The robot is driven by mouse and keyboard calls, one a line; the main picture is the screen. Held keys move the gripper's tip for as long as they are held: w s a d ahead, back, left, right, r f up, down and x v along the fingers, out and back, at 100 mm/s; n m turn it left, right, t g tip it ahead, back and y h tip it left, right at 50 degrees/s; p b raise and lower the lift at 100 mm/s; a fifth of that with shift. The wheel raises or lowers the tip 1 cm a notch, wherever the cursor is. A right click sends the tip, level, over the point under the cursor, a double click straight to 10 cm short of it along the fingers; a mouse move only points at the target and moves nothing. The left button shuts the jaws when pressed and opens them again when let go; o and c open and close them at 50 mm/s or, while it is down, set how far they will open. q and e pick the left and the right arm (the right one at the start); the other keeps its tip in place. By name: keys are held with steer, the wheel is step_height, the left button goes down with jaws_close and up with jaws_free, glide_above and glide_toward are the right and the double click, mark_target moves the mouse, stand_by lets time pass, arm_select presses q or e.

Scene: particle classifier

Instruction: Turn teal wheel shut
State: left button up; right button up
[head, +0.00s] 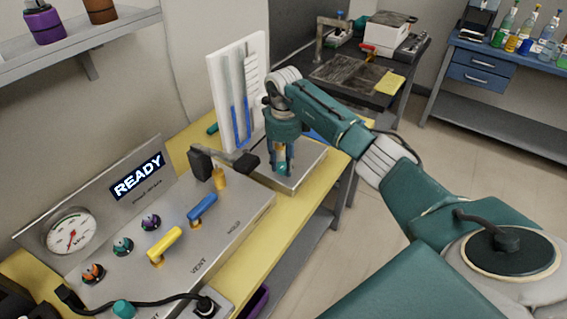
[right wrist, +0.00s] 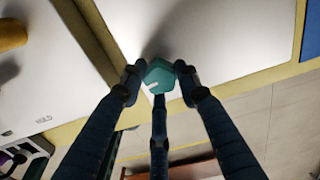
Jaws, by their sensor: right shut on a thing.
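A small teal wheel (right wrist: 158,76) with a faceted rim and a pale mark shows between the fingertips in the right wrist view. In the head view only a bit of teal (head: 282,168) shows between the fingers. My right gripper (right wrist: 158,84) is shut on it from above, with its fingers around the rim. In the head view the right gripper (head: 281,163) points down over a low metal box (head: 303,165). The wheel's stem is hidden, and its turn angle cannot be told. My left gripper is not in view.
Left of the gripper, a metal console (head: 225,232) carries a yellow handle (head: 164,243), a blue handle (head: 202,207) and several small knobs. Its panel display (head: 138,176) reads READY beside a gauge (head: 70,232). A white tube board (head: 237,92) stands close behind the gripper.

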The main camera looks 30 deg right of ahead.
steer(key=m, duration=0.4)
steer(key=shift+r+m, duration=0.1)
steer(key=shift+m, duration=0.3)
steer(key=m, duration=0.4)
steer(key=shift+m+p, duration=0.3)
steer(key=m+p, duration=0.1)
steer(key=m, duration=0.3)
steer(key=shift+w+m+p, duration=0.1)
steer(key=shift+m+p, duration=0.45)
steer(key=shift+m, duration=1.95)
steer(key=o, duration=1.1)
steer(key=shift+o, duration=0.2)
